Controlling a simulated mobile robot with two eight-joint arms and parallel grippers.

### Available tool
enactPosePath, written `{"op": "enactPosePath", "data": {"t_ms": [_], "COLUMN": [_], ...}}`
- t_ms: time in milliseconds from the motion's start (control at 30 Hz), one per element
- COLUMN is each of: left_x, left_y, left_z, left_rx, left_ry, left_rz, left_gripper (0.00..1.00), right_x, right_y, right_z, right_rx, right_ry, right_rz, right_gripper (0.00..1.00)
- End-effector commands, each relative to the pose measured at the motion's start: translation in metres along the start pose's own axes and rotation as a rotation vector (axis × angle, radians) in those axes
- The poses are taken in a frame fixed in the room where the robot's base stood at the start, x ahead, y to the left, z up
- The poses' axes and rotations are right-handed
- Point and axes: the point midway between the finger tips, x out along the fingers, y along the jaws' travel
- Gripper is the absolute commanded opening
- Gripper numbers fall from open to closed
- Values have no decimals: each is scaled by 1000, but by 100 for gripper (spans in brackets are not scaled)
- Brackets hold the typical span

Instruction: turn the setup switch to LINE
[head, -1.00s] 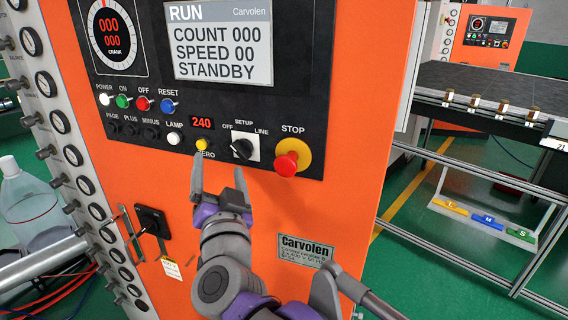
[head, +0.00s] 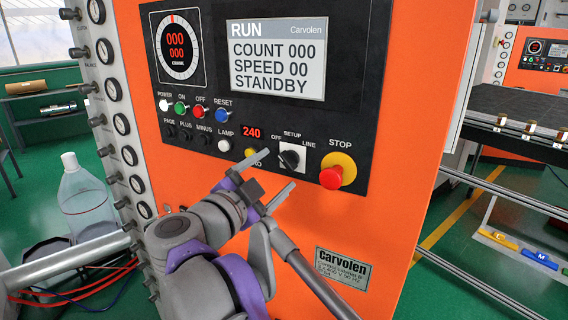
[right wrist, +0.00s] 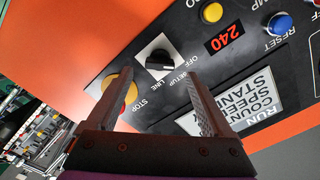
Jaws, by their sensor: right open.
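The setup switch (head: 290,158) is a black knob on a white square plate, low on the machine's black panel, with OFF, SETUP and LINE printed around it. It also shows in the right wrist view (right wrist: 160,61). Its bar seems to lie toward OFF, though the pointer end is hard to make out. My right gripper (head: 269,172) is open and empty, just in front of and slightly lower left of the switch. In the right wrist view its two fingers (right wrist: 160,73) stand on either side of the knob, apparently short of it. My left gripper is out of view.
A red STOP button (head: 332,177) on a yellow ring sits close right of the switch. A yellow button (head: 251,152) and a red 240 readout (head: 251,133) are close left. The display (head: 276,60) reads RUN, STANDBY. A dark conveyor (head: 510,103) is at right.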

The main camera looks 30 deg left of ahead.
Motion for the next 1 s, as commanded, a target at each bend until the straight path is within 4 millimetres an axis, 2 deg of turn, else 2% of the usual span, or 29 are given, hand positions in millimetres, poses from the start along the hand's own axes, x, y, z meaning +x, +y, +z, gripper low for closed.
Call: {"op": "enactPosePath", "data": {"t_ms": [100,233,400,633,1000], "left_x": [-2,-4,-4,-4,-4], "left_y": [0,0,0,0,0], "left_z": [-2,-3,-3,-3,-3], "left_rx": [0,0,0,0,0], "left_ry": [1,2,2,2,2], "left_rz": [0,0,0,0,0], "left_gripper": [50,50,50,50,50], "right_x": [21,34,41,41,41], "right_y": [0,0,0,0,0], "right_z": [-1,-1,-1,0,0], "right_rx": [-1,-1,-1,0,0], "right_ry": [2,1,0,0,0], "right_rz": [1,0,-1,-1,-1], "right_gripper": [85,85,85,83,17]}}
